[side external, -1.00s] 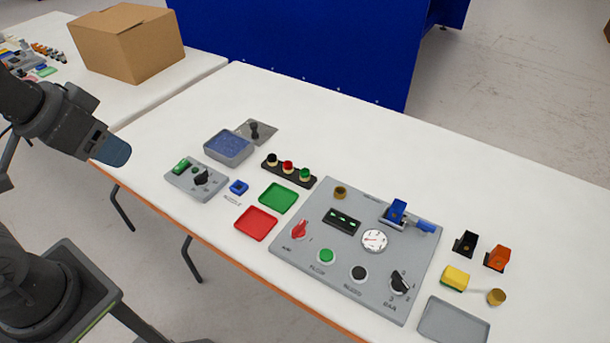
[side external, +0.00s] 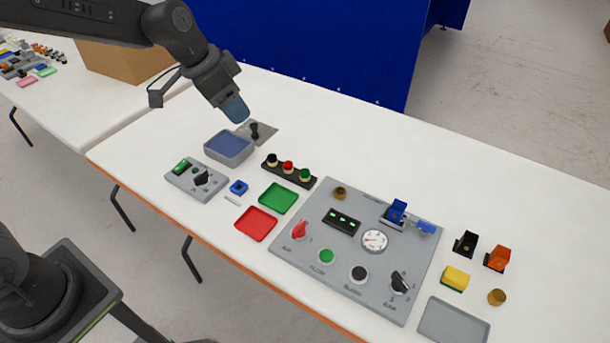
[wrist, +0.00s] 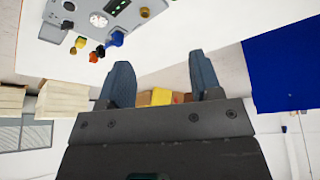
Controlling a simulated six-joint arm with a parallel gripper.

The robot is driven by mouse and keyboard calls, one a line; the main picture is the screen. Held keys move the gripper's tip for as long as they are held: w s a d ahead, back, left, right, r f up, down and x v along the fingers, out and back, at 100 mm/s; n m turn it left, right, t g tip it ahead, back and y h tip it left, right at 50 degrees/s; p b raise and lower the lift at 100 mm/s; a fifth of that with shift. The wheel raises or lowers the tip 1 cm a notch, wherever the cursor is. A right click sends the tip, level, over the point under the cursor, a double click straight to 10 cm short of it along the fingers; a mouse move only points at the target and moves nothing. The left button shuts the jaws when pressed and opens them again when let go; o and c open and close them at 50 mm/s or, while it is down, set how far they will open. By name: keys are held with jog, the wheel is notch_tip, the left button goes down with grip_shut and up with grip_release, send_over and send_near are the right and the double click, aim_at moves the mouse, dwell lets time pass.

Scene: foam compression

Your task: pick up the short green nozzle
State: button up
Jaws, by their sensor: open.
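A dark strip (side external: 285,175) on the white table holds a small row of round pieces. The green one (side external: 305,175), at its right end, looks like the short green nozzle. A red piece (side external: 288,167) is in the middle and a dark-topped one (side external: 271,160) at the left end. My gripper (side external: 237,110) is well above the table, up and left of the strip and apart from it. In the wrist view my gripper's blue-grey fingers (wrist: 160,66) are spread with nothing between them; the nozzle strip cannot be made out there.
A grey bin with a blue inside (side external: 229,147) and a plate with a black stick (side external: 256,131) lie below my gripper. A green tray (side external: 279,198) and red tray (side external: 256,223) are in front of the strip. A large grey panel (side external: 300,262) fills the right. The table's back is clear.

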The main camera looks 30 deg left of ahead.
jog(key=w+d+f+m+h, duration=0.1)
jog(key=w+f+m, duration=0.2)
jog(key=w+f, duration=0.8)
send_over(305, 170)
jog(key=s+a, duration=0.2)
jog(key=s, duration=0.1)
jog(key=shift+g, duration=0.4)
jog(key=f, duration=1.2)
jog(key=shift+w+d, duration=0.15)
jog(key=shift+w, duration=0.1)
jog(key=shift+w+x, duration=0.15)
jog(key=shift+x, duration=1.25)
jog(key=shift+w+x, duration=0.15)
jog(key=shift+x, duration=1.25)
jog(key=shift+r, duration=0.1)
jog(key=c, duration=1)
jog(key=shift+r, duration=0.15)
